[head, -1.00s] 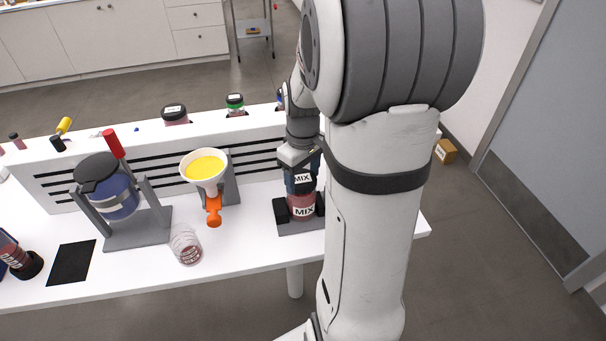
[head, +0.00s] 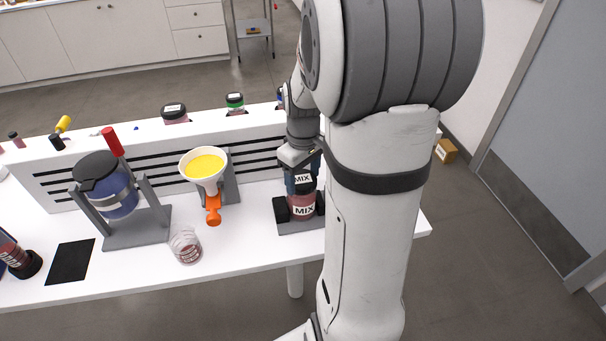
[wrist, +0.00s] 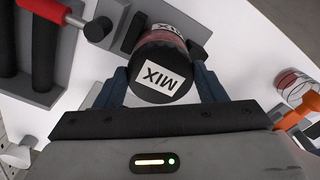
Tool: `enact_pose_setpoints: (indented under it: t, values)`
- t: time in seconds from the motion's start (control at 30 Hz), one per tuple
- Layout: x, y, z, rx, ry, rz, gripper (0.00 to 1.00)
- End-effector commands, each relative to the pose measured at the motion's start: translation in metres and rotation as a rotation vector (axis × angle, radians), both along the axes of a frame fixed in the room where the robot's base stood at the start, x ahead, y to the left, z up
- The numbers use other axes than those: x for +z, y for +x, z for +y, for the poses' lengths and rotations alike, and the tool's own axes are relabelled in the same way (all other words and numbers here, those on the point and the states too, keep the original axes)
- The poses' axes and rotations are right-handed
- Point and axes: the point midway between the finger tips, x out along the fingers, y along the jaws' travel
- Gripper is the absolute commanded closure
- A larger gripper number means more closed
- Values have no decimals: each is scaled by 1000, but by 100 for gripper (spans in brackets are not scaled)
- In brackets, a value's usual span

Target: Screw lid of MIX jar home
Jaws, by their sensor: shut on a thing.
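The MIX jar (head: 303,208) is reddish with a white MIX label. It stands upright between the black jaws of a grey holder (head: 289,228) on the bench. Its black lid (wrist: 158,75), with a white MIX label on top, sits on the jar's mouth. My gripper (head: 302,180) comes down from above, and in the wrist view its two blue fingers (wrist: 163,84) are shut on the lid from both sides. Part of the jar and holder is hidden by my arm in the head view. I cannot tell how tightly the lid sits.
Left of the holder are a funnel of yellow powder (head: 205,165) above an orange valve (head: 213,210), a clear labelled jar (head: 186,246) and a blue vessel in a grey stand (head: 138,230). A slotted white rack (head: 60,188) runs behind. A black mat (head: 72,262) lies at left.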

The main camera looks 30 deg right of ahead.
Motion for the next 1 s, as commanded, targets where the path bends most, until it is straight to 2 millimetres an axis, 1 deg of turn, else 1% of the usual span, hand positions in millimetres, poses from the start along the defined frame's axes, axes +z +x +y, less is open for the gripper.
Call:
enact_pose_setpoints:
  t: [0.2, 0.6, 0.93, 0.97, 1.0]
  values:
    - [-8, 0, 0, 0, 0, 0, 63]
    - [-8, 0, 0, 0, 0, 0, 63]
    - [-14, 0, 0, 0, 0, 0, 63]
    - [-14, 0, 0, 0, 0, 0, 35]
    - [-14, 0, 0, 0, 0, 0, 32]
